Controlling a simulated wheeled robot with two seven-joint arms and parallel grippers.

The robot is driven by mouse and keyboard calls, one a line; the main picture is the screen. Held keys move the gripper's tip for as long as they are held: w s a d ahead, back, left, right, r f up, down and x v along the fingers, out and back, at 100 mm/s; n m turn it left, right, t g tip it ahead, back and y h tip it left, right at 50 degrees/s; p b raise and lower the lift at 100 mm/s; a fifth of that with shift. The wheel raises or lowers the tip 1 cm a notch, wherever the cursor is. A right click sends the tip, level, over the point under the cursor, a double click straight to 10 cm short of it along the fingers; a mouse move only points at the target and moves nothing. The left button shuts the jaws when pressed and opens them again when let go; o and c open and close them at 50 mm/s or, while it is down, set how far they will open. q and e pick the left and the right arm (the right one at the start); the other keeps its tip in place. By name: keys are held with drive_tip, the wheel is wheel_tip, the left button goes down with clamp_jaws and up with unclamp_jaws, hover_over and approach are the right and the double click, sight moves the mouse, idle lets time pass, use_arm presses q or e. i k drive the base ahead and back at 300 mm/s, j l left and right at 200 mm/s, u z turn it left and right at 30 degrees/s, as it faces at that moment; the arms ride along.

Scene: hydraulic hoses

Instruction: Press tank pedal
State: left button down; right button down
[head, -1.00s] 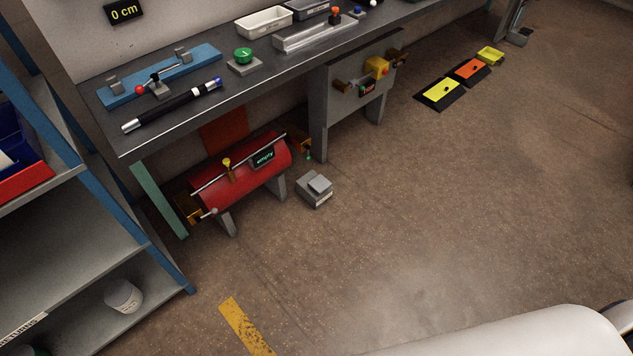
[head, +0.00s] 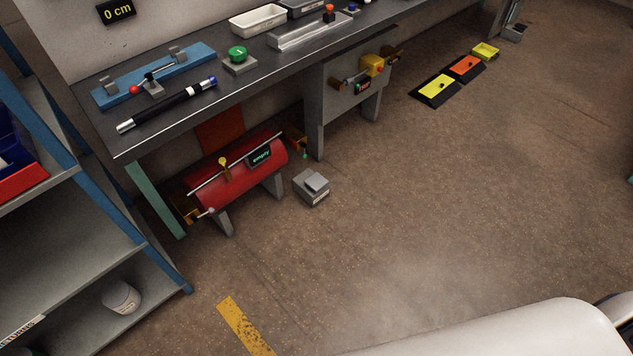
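A small grey pedal (head: 312,186) stands on the floor just right of a red cylindrical tank (head: 238,172). The tank lies on grey legs under the workbench and carries a small display reading "empty" (head: 261,156). A yellow-topped part (head: 223,163) stands on the tank's front by a metal rod. Nothing touches the pedal in this view. Neither of my grippers shows.
A workbench (head: 260,88) runs along the wall with a green button (head: 237,54), a black cylinder (head: 168,104) and a white tray (head: 258,20). A blue-framed shelf (head: 165,263) stands at left. Yellow and orange floor plates (head: 437,88) lie at back right. The middle floor is clear.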

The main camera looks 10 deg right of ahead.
sight(315, 181)
drive_tip(key=i+l+u, duration=0.15)
drive_tip(key=i+l, duration=0.4)
drive_tip(key=i, duration=0.25)
drive_tip(key=i+l+u, duration=0.2)
drive_tip(key=i+l, duration=0.45)
drive_tip(key=i, duration=0.15)
